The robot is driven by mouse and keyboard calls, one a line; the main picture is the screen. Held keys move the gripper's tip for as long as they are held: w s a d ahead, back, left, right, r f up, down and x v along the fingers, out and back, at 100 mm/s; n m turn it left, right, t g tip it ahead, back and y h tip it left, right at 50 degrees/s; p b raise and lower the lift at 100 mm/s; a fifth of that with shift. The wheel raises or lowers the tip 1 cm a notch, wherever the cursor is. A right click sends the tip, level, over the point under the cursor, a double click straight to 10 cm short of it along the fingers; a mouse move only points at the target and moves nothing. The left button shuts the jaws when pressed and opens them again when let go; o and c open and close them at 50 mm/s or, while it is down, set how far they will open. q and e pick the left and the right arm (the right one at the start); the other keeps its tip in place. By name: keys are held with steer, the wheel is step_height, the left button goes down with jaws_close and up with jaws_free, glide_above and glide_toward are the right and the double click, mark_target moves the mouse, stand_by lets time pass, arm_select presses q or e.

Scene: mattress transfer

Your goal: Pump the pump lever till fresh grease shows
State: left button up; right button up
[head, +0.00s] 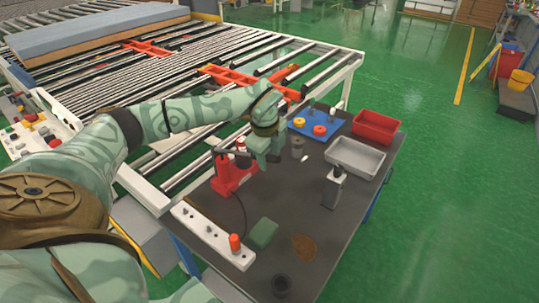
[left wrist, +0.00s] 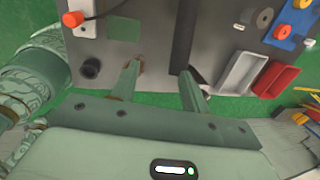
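The red grease pump (head: 232,172) stands on the dark workbench (head: 300,203), with a black hose curving from its base. A thin rod at its top runs towards my left gripper (head: 274,158). The gripper hangs to the right of the pump. In the left wrist view my left gripper (left wrist: 160,72) has its fingers apart. A dark bar (left wrist: 184,38), apparently the pump lever, comes down from the top edge and ends close to the right finger; I cannot tell whether they touch. A white strip with fittings (head: 203,230) lies at the bench's left edge. No fresh grease can be made out. My right gripper is out of view.
An orange cap (head: 235,243), green cloth (head: 263,233), brown patch (head: 304,247) and black cup (head: 281,285) are near the front. A black-topped upright item (head: 335,188), grey bin (head: 355,158), red bin (head: 376,127) and blue tray (head: 300,126) lie to the right and back.

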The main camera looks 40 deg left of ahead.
arm_select(q)
steer(key=s+a+r+p, duration=0.2)
steer(key=a+r+p, duration=0.1)
steer(key=r+p, duration=0.3)
steer(key=s+a+r+p, duration=0.2)
steer(key=r+p, duration=0.4)
steer(key=r, duration=0.5)
steer(key=shift+a+p, duration=0.4)
steer(key=shift+a, duration=0.4)
